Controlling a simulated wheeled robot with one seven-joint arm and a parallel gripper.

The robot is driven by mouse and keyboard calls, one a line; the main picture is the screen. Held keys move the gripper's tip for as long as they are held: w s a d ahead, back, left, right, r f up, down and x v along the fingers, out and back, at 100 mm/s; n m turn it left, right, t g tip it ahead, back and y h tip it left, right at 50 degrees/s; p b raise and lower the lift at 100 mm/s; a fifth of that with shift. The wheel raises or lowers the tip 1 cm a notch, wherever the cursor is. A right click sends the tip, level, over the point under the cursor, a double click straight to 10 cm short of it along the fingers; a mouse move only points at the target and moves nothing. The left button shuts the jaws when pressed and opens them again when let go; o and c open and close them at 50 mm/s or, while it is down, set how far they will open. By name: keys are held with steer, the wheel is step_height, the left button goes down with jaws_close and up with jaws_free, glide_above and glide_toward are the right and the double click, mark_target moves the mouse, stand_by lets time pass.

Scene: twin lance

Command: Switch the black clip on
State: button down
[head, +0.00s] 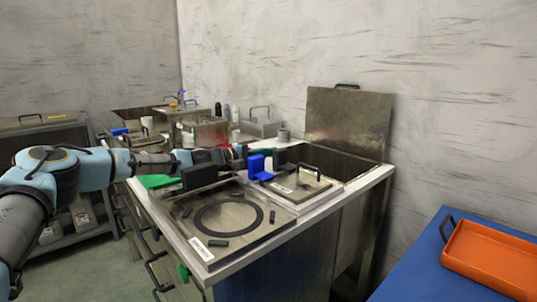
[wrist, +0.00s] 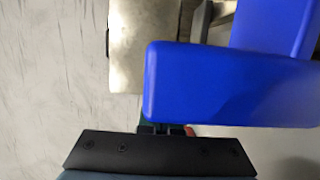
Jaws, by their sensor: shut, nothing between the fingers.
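A black block (head: 200,177), which looks like the black clip, stands at the back left edge of the metal plate with a dark ring. My gripper (head: 241,152) reaches in from the left, beyond the black block and just left of a blue block (head: 257,166). The black block is not clearly visible in the wrist view. There, a large blue block (wrist: 225,85) fills the middle right and partly hides my gripper (wrist: 167,129). The fingers are shut and hold nothing. I cannot tell whether they touch the blue block.
The ringed plate (head: 200,248) lies at the counter's near end. Right of it is a square lid (head: 296,187) with a black handle, and an upright metal panel (head: 347,122) rises behind. Pots and bottles crowd the back. An orange tray (head: 492,258) sits on a blue table (head: 420,268).

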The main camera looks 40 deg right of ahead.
step_height(320, 180, up, 10)
steer(key=shift+b, duration=0.3)
steer(key=shift+f, duration=0.1)
stand_by(0.4)
